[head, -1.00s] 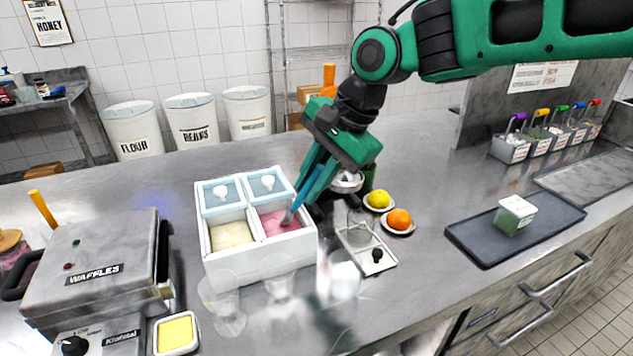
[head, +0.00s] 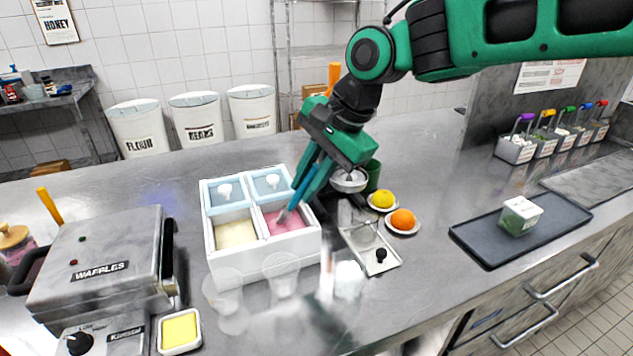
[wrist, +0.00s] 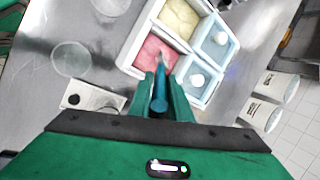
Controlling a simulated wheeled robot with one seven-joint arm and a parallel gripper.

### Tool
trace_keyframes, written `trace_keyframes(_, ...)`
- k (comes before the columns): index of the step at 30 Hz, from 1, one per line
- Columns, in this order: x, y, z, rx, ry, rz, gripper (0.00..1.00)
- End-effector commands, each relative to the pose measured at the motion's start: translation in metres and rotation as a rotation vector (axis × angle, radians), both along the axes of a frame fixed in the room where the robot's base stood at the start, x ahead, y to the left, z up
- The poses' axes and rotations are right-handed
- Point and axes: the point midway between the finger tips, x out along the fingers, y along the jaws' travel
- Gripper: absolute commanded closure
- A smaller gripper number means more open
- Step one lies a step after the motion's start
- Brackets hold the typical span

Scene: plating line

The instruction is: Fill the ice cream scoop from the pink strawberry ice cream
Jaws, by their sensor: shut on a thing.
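The pink strawberry ice cream (head: 284,222) fills the front right compartment of a white ice cream box (head: 262,267); it also shows in the wrist view (wrist: 152,54). My gripper (head: 308,180) is above the right side of the box, shut on the teal handle of the ice cream scoop (wrist: 159,92). The scoop points down, tilted, and its grey head (head: 282,215) is at the pink surface. I cannot tell how deep it sits or whether it holds any ice cream.
Pale yellow ice cream (head: 235,233) lies in the compartment to the left. Two blue lids (head: 270,183) cover the back compartments. Clear cups (head: 281,274) stand in front. A metal tray (head: 371,249), a lemon and an orange (head: 403,219) are to the right; a waffle iron (head: 100,262) is left.

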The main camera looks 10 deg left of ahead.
Motion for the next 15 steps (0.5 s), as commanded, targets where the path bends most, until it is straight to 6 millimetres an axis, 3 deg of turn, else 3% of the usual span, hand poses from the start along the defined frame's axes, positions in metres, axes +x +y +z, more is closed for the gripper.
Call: trace_keyframes(15,-0.0009,0.0082,0.0012,-0.001,0.002,0.001,1.0)
